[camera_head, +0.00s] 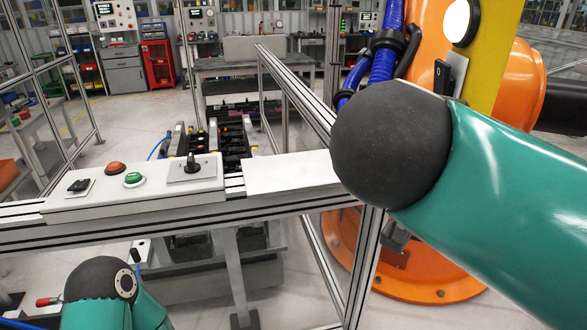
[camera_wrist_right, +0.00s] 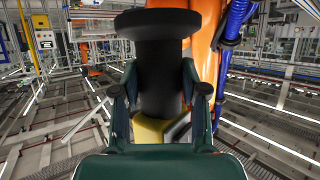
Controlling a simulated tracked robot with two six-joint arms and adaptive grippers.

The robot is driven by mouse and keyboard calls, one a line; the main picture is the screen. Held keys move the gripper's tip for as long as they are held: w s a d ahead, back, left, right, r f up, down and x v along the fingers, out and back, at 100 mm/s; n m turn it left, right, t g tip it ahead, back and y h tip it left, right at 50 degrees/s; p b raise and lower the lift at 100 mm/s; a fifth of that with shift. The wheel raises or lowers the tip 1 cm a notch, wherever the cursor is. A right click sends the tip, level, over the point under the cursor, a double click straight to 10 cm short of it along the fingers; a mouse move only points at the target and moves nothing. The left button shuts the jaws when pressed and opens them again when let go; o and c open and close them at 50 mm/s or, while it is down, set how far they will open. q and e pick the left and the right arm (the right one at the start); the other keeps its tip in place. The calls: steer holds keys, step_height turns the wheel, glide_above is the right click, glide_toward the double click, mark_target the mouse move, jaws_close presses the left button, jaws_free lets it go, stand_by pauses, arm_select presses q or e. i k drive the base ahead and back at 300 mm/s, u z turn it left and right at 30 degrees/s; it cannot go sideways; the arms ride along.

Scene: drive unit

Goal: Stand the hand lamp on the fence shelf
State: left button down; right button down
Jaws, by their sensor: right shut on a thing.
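The hand lamp (camera_wrist_right: 158,68) stands between the fingers of my right gripper (camera_wrist_right: 160,88) in the right wrist view. It has a wide black head and a narrower black body. My right gripper is shut on that body, a finger on each side. In the head view my right arm's dark joint hides much of the right side, and I cannot make out this gripper or the lamp for certain. A flat white plate, apparently the fence shelf (camera_head: 288,172), lies bare on the fence rail, left of that joint. My left arm shows at the lower left, its gripper out of view.
A control box (camera_head: 140,190) with a red button, a green button and switches sits on the rail left of the plate. An orange robot (camera_head: 430,40) with blue cables stands behind my right arm. Fence posts rise around; a workbench (camera_head: 255,66) stands farther back.

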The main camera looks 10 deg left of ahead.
mark_target(285, 175)
steer(key=u, duration=0.6)
steer(key=i, duration=1)
